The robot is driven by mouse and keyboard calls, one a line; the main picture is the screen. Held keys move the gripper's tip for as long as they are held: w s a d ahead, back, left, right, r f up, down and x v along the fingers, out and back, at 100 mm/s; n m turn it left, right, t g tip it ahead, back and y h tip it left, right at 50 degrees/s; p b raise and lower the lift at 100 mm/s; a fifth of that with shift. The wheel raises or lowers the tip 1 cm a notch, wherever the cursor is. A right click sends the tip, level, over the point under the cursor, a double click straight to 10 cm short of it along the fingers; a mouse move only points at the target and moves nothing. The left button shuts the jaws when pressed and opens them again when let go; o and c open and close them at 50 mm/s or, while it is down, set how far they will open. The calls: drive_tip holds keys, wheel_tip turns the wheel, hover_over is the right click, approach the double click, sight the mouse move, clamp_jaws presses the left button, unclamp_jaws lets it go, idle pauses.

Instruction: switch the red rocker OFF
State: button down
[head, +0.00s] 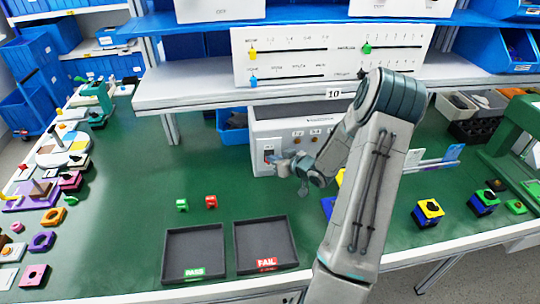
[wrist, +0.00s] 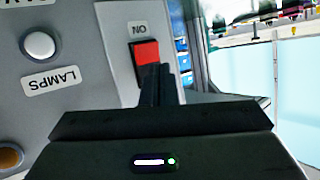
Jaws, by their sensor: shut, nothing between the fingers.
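The red rocker (wrist: 146,52) sits in a black frame on a grey panel in the wrist view, beside a label reading ON. The shut fingers of my gripper (wrist: 155,72) are at the rocker and cover its lower part in the picture. I cannot tell whether they touch it. In the head view my gripper (head: 274,161) is at the left part of the front of a grey-white box (head: 292,124) on the bench. The rocker is too small to make out clearly there.
A white knob (wrist: 39,46) with a LAMPS label is on the same panel. Two dark trays, PASS (head: 193,253) and FAIL (head: 264,246), lie on the green bench with small green and red blocks behind them. A shelf (head: 200,92) hangs above the box.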

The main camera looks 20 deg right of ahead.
drive_tip(key=shift+s, duration=0.15)
drive_tip(key=shift+s+a+f, duration=0.1)
drive_tip(key=shift+s+a, duration=0.1)
drive_tip(key=shift+s, duration=0.45)
drive_tip(key=s, duration=0.1)
drive_tip(key=s+a+b, duration=0.1)
drive_tip(key=s, duration=0.2)
drive_tip(key=shift+s+a+f, duration=0.2)
drive_tip(key=shift+s+f, duration=0.15)
idle(0.4)
